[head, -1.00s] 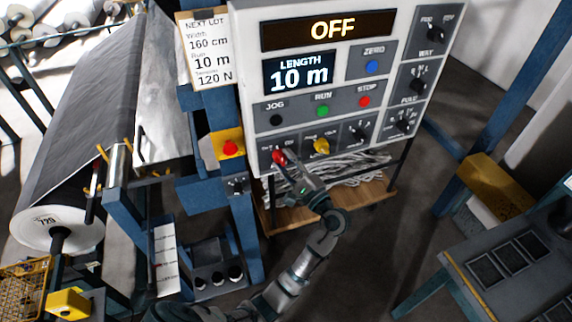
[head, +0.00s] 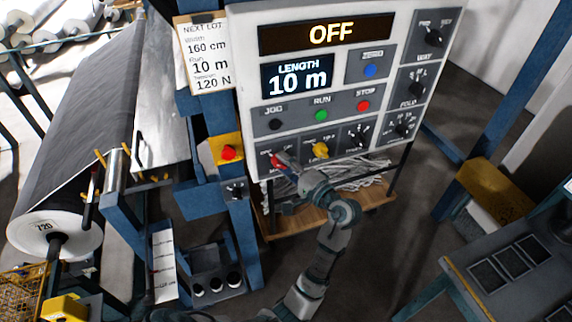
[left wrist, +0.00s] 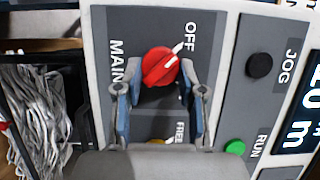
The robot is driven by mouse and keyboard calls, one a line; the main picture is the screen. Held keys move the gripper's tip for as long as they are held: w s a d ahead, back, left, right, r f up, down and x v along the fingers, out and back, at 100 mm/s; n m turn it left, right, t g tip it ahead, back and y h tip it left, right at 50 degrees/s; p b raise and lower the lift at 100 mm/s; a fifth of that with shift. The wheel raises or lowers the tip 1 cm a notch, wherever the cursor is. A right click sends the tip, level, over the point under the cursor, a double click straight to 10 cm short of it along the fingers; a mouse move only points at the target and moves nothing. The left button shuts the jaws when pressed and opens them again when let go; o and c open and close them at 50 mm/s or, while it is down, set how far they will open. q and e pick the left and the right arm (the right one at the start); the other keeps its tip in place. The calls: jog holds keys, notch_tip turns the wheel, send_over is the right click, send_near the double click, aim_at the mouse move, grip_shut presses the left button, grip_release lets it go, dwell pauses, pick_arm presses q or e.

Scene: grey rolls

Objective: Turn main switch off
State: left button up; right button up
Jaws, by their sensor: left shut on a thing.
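The main switch is a red rotary knob (left wrist: 158,68) on a grey plate marked MAIN and OFF in the left wrist view. Its white pointer is aimed at the OFF label. In the head view the red knob (head: 277,160) is at the lower left of the control panel (head: 340,100), partly covered by my gripper. My left gripper (left wrist: 157,88) is shut on the red knob, one finger on each side of it. In the head view the left gripper (head: 290,169) reaches up to it from below. The panel display (head: 330,33) reads OFF. My right gripper is not in view.
A yellow knob (head: 320,150) sits just right of the main switch. Black, green and red buttons are above it. A red stop button on a yellow box (head: 228,152) is to the left. A wooden shelf with grey strands (head: 375,195) lies below the panel.

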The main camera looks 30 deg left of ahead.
pick_arm(q)
jog(key=shift+f, duration=0.25)
jog(key=o, duration=1.2)
jog(key=shift+c, duration=0.2)
jog(key=shift+r, duration=0.1)
